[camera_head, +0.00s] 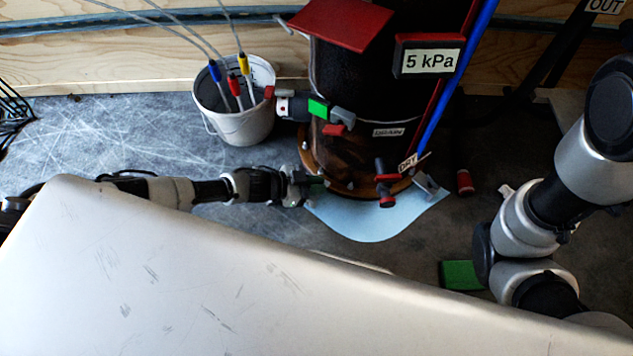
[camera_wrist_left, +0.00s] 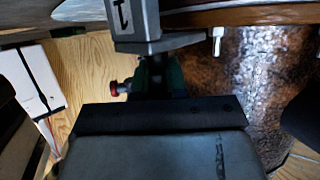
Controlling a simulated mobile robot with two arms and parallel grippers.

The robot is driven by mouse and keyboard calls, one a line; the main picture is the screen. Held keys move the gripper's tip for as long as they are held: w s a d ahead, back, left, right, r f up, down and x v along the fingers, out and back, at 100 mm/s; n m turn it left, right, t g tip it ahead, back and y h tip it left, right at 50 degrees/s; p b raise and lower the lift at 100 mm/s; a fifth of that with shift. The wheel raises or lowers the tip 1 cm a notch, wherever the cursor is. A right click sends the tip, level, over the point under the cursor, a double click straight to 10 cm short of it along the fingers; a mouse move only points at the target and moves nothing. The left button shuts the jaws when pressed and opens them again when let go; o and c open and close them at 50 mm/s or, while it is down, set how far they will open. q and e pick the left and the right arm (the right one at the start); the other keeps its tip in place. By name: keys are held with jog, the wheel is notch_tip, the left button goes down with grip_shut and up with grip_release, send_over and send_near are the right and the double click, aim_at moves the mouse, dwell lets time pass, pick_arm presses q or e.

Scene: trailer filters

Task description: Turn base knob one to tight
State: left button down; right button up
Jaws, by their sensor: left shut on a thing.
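The tall black filter column (camera_head: 350,90) stands on a brown round base (camera_head: 345,185) in the head view. My left gripper (camera_head: 306,187) reaches in from the left and is shut at the left edge of this base. It holds base knob one, which is mostly hidden by the fingers. In the left wrist view, a grey bracket (camera_wrist_left: 134,20) with a dark mark like a 1 sits at the top, by a dark green part (camera_wrist_left: 175,76). The brown base wall (camera_wrist_left: 260,80) is at the right. My right arm shows at the right; its gripper is out of view.
A white bucket (camera_head: 236,125) with cabled probes stands left of the column. A red-and-black valve (camera_head: 385,185) labelled DRY is at the front of the base, over a light blue sheet (camera_head: 365,220). A green block (camera_head: 460,275) lies on the grey floor near my right arm.

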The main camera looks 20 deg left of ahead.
pick_arm(q)
jog(key=shift+f+m+g+h, duration=0.1)
jog(key=shift+m+g+h, duration=0.3)
jog(key=shift+m+g, duration=0.55)
jog(key=m+g+b, duration=0.2)
jog(key=m+g, duration=0.1)
jog(key=shift+f+h, duration=0.1)
jog(key=shift+h, duration=0.3)
jog(key=m+g+b, duration=0.1)
jog(key=m+g, duration=0.1)
jog(key=m+g+b, duration=0.1)
jog(key=g, duration=0.1)
jog(key=shift+s+m+g+b, duration=0.2)
jog(key=shift+m+g+b, duration=0.05)
jog(key=shift+m+b, duration=0.1)
jog(key=shift+s+m+g+y+b, duration=0.1)
jog(key=shift+m+g+y+b, duration=0.35)
jog(key=shift+m+g, duration=0.3)
jog(key=shift+g, duration=0.25)
jog(key=c, duration=1.2)
grip_release()
jog(key=shift+o, duration=0.2)
jog(key=shift+r, duration=0.2)
